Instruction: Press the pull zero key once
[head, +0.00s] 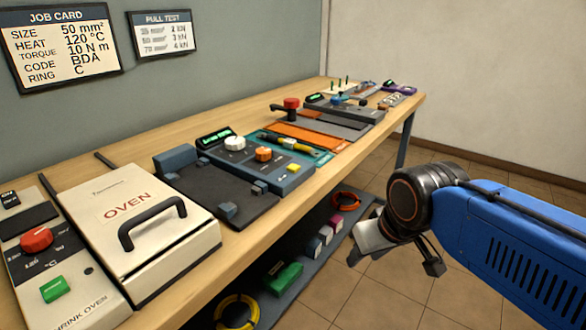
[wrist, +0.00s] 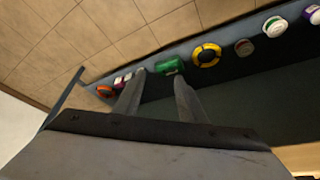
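No key that I can read as the pull zero key shows; labels on the small stations are too small to read. A grey station (head: 345,112) toward the far end of the bench has a green display (head: 315,98) and a blue part on top. A nearer station (head: 285,184) has a display, a white knob, an orange knob and a yellow key (head: 293,168). My gripper (head: 396,262) hangs in front of the bench on the right, apart from both stations. Its two fingers are spread and empty, also in the wrist view (wrist: 156,92).
The oven (head: 95,235) and its control panel with a red knob and green key (head: 53,289) fill the near left. The bench front edge runs diagonally. A lower shelf (head: 262,310) holds several coloured items. The floor at right is clear.

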